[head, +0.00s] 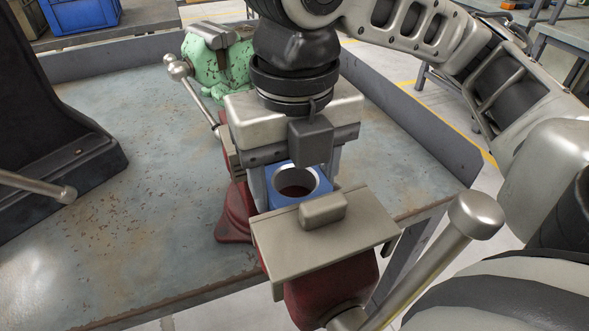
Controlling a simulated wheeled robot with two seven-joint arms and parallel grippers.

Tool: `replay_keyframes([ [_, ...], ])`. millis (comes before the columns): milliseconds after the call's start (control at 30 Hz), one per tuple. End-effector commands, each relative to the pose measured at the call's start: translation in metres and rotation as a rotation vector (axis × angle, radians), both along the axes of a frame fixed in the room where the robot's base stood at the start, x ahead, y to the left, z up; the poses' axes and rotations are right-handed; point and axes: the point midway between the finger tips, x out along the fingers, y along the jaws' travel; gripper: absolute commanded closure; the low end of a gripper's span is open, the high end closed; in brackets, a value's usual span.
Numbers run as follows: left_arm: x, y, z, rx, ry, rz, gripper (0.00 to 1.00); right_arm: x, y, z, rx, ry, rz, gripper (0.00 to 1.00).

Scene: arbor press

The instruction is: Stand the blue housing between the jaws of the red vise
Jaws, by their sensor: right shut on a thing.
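The blue housing (284,200), a block with a round bore facing up, stands upright at the red vise, just behind its near jaw. My right gripper (296,184) comes down from above and is shut on the housing, one finger on each side. The red vise (335,284) has a pale metal near jaw (322,245) with a small raised block on top. Its far jaw is mostly hidden behind my gripper. I cannot tell whether the housing touches either jaw or rests on anything below. My left gripper is not in view.
A green vise (204,66) stands behind, at the back of the worn metal bench (130,215). A black machine base (60,150) with a metal bar (35,186) is at left. The red vise's long handle (430,262) sticks out at lower right. The left-centre bench is clear.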

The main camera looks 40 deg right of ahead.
Motion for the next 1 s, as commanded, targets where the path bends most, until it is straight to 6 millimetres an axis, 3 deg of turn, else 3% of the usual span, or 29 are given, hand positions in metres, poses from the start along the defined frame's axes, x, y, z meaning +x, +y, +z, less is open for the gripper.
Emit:
replay_keyframes([
  [933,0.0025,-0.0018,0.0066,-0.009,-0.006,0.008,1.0,-0.0001,-0.0001,-0.0059,0.0,0.0,0.0,0.68],
  [967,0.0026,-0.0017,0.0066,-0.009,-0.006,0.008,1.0,-0.0001,-0.0001,-0.0059,0.0,0.0,0.0,0.32],
  [1000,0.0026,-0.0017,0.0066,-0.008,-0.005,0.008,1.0,-0.0001,-0.0001,-0.0059,0.0,0.0,0.0,0.21],
])
